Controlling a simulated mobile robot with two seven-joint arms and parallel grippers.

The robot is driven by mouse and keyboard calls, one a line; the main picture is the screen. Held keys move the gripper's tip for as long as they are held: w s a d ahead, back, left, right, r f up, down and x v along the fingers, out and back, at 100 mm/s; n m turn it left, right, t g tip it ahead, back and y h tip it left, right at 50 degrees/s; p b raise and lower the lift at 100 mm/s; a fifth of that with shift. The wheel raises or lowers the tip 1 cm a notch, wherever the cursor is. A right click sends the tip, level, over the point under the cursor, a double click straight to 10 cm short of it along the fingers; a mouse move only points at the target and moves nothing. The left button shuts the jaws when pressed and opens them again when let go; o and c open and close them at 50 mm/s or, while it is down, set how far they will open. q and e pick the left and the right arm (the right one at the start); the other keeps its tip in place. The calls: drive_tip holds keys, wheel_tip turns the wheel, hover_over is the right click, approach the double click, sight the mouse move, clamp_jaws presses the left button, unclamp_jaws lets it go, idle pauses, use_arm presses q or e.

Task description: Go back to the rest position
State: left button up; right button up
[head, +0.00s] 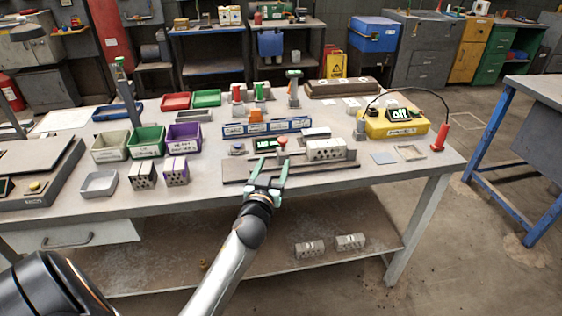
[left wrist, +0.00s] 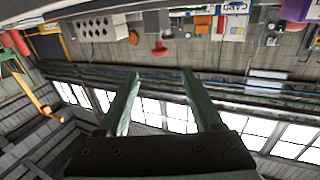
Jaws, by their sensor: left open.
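My left gripper (head: 268,178) is open and empty at the front edge of the workbench (head: 218,200), by the dark strip of a fixture (head: 235,171). Its two green fingers stand apart in the left wrist view (left wrist: 160,85), with nothing between them. A grey hollow brick (head: 326,150) lies on the fixture, to the right of the gripper and apart from it. The brick also shows in the left wrist view (left wrist: 100,28), which looks upside down. A red button (head: 282,142) stands just beyond the fingers. My right gripper is not in view.
Two hollow bricks (head: 143,176) stand at the left beside white, green and purple bins (head: 184,138). A yellow box (head: 392,124) reading "off" has a cable to a red probe (head: 440,136). Two bricks (head: 309,249) lie on the lower shelf.

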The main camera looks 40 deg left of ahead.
use_arm(q)
drive_tip(key=shift+d+f, duration=0.1)
drive_tip(key=s+d+f+m+g+h+p, duration=0.35)
drive_tip(key=s+d+f+m+h, duration=0.2)
drive_tip(key=s+d+f, duration=0.8)
drive_tip(key=s+d+f+m+g+h, duration=0.1)
drive_tip(key=s+d+f+g+h, duration=0.2)
drive_tip(key=s+d+f, duration=0.5)
drive_tip(key=s+d+h, duration=0.1)
drive_tip(key=s, duration=0.2)
drive_tip(key=shift+s+g+p, duration=0.3)
drive_tip(key=shift+g+p, duration=0.05)
drive_tip(key=shift+p, duration=0.05)
